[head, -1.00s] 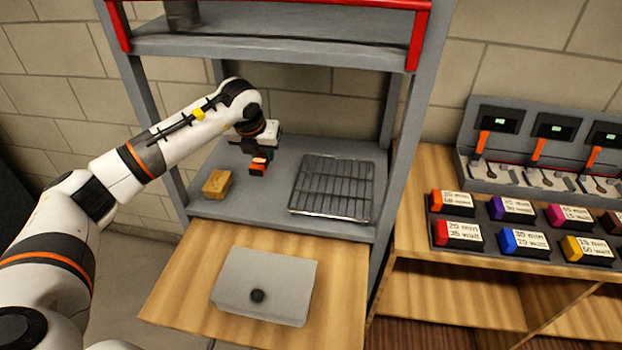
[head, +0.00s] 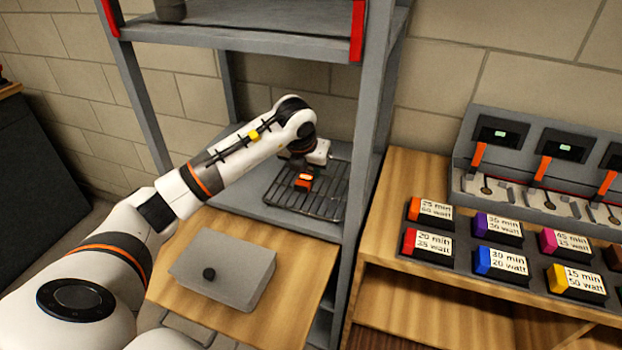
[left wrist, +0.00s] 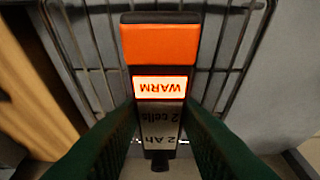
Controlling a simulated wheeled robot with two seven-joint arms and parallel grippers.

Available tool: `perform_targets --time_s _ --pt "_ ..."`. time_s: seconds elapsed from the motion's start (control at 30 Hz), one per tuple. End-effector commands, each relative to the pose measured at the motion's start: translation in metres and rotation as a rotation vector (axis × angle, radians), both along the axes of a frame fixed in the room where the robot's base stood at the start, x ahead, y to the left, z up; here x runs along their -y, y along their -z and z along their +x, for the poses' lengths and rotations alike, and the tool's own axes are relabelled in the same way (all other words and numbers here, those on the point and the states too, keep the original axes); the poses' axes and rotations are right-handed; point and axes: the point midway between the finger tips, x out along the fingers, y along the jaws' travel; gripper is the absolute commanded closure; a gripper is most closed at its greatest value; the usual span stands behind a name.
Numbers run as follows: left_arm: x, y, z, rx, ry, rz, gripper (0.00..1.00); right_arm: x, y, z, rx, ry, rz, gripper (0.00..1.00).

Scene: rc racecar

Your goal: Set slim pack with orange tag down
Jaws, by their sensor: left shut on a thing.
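The slim pack with the orange tag (head: 304,183) is over the wire rack (head: 335,203) on the grey shelf. In the left wrist view the pack (left wrist: 160,45) shows an orange end, a lit "WARM" label and "2 Ah 2 cells" print. My left gripper (left wrist: 158,120) is shut on the pack, its green fingers on either side of the near part. The rack's wires (left wrist: 88,50) run behind the pack. I cannot tell whether the pack touches them. In the head view my left gripper (head: 303,171) is partly hidden by its wrist. My right gripper is out of view.
Shelf posts (head: 365,150) stand close to the right of the rack. A grey box with a black knob (head: 235,265) lies on the wooden board in front. At right, several labelled packs (head: 497,263) sit below a row of charger-like units (head: 545,160).

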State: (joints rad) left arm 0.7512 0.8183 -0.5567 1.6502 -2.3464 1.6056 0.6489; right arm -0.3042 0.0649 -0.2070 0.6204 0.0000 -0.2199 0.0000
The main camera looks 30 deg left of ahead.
Motion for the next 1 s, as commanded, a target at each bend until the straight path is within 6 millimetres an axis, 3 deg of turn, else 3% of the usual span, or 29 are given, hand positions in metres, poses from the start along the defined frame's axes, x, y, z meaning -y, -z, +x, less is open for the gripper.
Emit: perform_targets --time_s 0.3,0.67,0.7,0.8,1.0 --pt "0.001 0.036 -0.001 -0.002 0.0 -0.001 0.95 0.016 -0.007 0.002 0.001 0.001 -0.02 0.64" --pt "0.0 0.042 0.0 0.001 0.0 -0.001 0.95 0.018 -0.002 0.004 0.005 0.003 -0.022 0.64" --pt "0.0 0.042 0.0 0.001 0.0 -0.001 0.66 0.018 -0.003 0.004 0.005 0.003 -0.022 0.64" --pt "0.0 0.041 0.0 0.0 0.0 -0.001 0.5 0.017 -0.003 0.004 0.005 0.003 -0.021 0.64" --pt "0.0 0.041 0.0 0.0 0.0 -0.001 0.48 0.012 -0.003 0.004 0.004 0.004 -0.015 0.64"
